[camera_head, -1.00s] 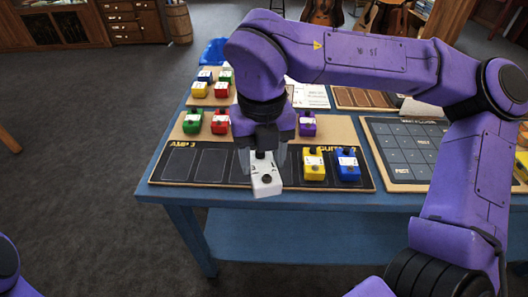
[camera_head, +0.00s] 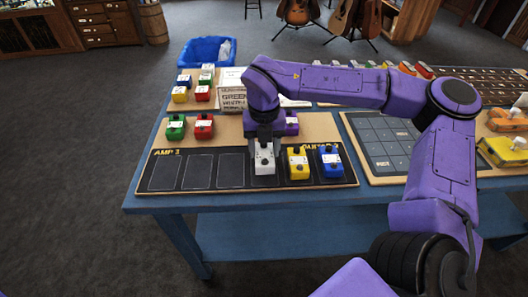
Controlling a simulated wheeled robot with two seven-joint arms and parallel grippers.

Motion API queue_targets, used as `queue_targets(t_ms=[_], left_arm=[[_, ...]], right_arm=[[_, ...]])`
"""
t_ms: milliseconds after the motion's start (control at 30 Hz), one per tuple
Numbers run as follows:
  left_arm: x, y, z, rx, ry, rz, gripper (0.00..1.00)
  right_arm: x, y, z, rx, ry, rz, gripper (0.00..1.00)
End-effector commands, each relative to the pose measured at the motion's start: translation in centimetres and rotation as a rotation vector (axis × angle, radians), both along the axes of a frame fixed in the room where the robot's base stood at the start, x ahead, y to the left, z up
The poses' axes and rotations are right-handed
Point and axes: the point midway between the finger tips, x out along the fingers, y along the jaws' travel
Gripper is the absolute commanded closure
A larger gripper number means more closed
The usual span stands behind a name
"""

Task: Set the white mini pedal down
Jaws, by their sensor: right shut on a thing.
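The white mini pedal (camera_head: 264,161) is upright at the black pedal board (camera_head: 205,185) marked AMP 3, just left of the yellow pedal (camera_head: 298,163) and the blue pedal (camera_head: 331,161). My right gripper (camera_head: 264,144) points down and is shut on the white pedal from above. The pedal appears at or very near the board surface; whether it touches cannot be told. Outlined empty slots lie to its left on the board. My left gripper is out of view.
Green (camera_head: 175,127), red (camera_head: 204,126) and purple (camera_head: 291,123) pedals stand behind the board. A paper sign (camera_head: 232,98) stands behind, partly hidden by my arm. A grey gridded mat (camera_head: 385,145) lies right. A blue bin (camera_head: 207,50) stands beyond the table (camera_head: 150,203).

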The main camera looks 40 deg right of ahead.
Motion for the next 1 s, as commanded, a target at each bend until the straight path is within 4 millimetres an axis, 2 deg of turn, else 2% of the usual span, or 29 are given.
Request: queue_targets(t_ms=[33, 100, 467, 500, 567, 833, 933, 1000], left_arm=[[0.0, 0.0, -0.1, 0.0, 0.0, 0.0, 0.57], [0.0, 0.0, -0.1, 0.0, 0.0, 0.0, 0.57], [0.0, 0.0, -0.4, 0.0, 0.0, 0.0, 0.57], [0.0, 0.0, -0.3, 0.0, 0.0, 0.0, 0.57], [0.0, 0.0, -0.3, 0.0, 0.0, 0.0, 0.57], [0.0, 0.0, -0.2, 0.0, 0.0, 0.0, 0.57], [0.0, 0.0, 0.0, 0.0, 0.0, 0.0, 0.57], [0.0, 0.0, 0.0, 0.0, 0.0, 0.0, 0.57]], right_arm=[[-0.2, 0.1, -1.2, 0.0, 0.006, 0.003, 0.82], [-0.2, 0.1, -2.2, 0.0, 0.004, 0.003, 0.82], [-0.1, 0.1, -2.7, 0.001, 0.001, 0.002, 0.82], [-0.1, 0.1, -2.7, 0.001, 0.001, 0.002, 0.38], [-0.1, 0.1, -2.6, 0.001, 0.001, 0.002, 0.22], [-0.1, 0.1, -2.5, 0.001, 0.002, 0.002, 0.22], [-0.1, 0.1, -1.7, 0.001, -0.001, 0.002, 0.22], [0.0, 0.1, -0.4, 0.0, -0.004, 0.001, 0.22]])
